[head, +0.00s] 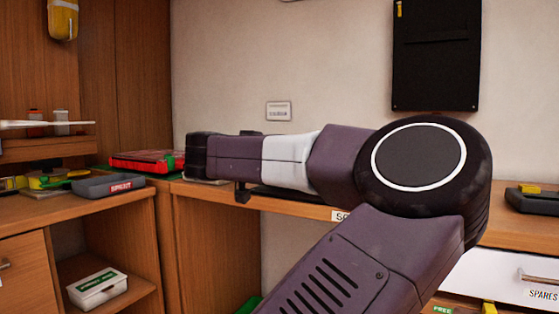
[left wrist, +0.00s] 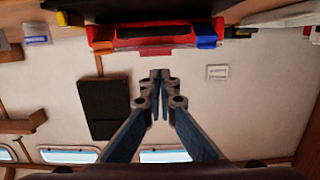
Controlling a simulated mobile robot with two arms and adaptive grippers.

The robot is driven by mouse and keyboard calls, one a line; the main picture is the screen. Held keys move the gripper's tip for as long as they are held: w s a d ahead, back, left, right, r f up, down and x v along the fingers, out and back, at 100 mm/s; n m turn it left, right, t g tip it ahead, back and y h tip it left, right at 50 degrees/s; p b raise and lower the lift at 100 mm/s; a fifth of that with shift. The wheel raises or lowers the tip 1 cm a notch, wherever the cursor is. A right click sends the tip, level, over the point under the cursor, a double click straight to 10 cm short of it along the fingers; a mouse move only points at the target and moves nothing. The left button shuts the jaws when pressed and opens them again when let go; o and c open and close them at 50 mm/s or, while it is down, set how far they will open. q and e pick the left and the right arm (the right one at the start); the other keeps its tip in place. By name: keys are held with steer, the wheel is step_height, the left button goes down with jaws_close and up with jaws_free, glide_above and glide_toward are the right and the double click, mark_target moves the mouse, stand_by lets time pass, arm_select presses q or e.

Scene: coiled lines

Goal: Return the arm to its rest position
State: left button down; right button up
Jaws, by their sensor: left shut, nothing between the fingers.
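My left gripper (left wrist: 160,76) shows in the left wrist view, with its two blue-grey fingers brought together at the tips. Nothing is between them, and they are in front of the pale wall. In the head view a purple, white and black arm of mine (head: 290,160) rises from the bottom to a large round joint, then reaches left above the wooden counter (head: 300,207). Its dark far end is near the red case (head: 148,160). The fingers cannot be made out in the head view. My right gripper is in neither view.
A grey tray (head: 108,185) sits on the left counter, above a white box (head: 98,287) on a shelf. A black panel (head: 436,55) hangs on the wall, also seen in the wrist view (left wrist: 104,107). A dark tray (head: 532,198) lies at far right.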

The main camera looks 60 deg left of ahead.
arm_select(q)
steer(key=shift+s+d+f, duration=0.25)
steer(key=shift+s+d, duration=0.2)
steer(key=shift+s, duration=0.3)
